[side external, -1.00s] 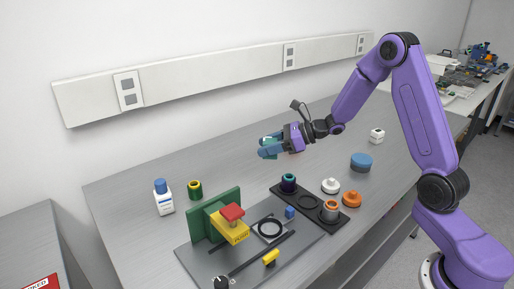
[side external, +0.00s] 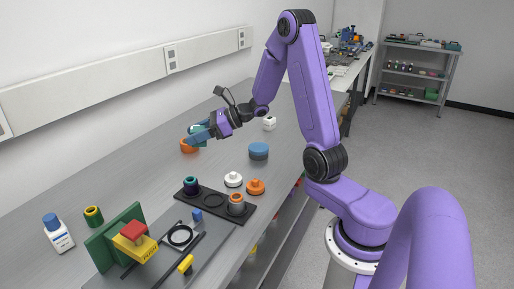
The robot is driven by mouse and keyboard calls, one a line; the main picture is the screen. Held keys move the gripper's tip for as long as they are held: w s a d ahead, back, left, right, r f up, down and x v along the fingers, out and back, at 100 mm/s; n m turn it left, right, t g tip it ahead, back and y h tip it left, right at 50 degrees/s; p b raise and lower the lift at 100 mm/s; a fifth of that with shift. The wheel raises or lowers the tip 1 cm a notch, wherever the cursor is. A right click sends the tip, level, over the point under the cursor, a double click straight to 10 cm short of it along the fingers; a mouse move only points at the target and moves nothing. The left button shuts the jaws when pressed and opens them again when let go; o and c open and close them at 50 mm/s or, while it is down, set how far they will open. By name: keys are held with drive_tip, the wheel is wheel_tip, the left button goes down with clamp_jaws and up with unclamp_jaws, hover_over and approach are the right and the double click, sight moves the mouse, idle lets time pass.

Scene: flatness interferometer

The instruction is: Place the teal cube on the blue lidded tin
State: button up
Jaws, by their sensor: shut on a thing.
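My gripper (side external: 197,135) is in the upper left-centre of the side view, with its blue fingers pointing left. It is shut on the teal cube (side external: 200,143), which shows only in part between and beside the fingers. The blue lidded tin (side external: 258,151) stands upright on the bench to the right of the gripper, with nothing on its lid. The gripper and cube are held above the bench, apart from the tin.
A white block (side external: 269,123) stands beyond the tin. White (side external: 233,180) and orange (side external: 256,187) knobbed pieces stand in front of it, near a black holder (side external: 215,202). Bare bench lies around the tin.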

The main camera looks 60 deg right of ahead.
drive_tip(key=s+d+r+m+t+h, duration=0.1)
drive_tip(key=s+d+m+h, duration=0.3)
drive_tip(key=s+d, duration=0.45)
drive_tip(key=s+d+r+m+t+h, duration=0.15)
drive_tip(key=s+d+m+h, duration=0.35)
drive_tip(key=s, duration=0.6)
drive_tip(key=n+y, duration=0.1)
drive_tip(key=n, duration=0.1)
hover_over(257, 146)
drive_tip(key=f, duration=0.8)
drive_tip(key=shift+s+a+f, duration=0.3)
drive_tip(key=shift+s+f, duration=0.05)
drive_tip(key=shift+f, duration=0.05)
drive_tip(key=shift+w+d+f, duration=0.15)
drive_tip(key=shift+w+f, duration=0.05)
drive_tip(key=shift+f, duration=0.15)
drive_tip(key=shift+w+f, duration=0.1)
drive_tip(key=shift+f, duration=1.5)
drive_tip(key=shift+f, duration=0.15)
drive_tip(key=o, duration=1.2)
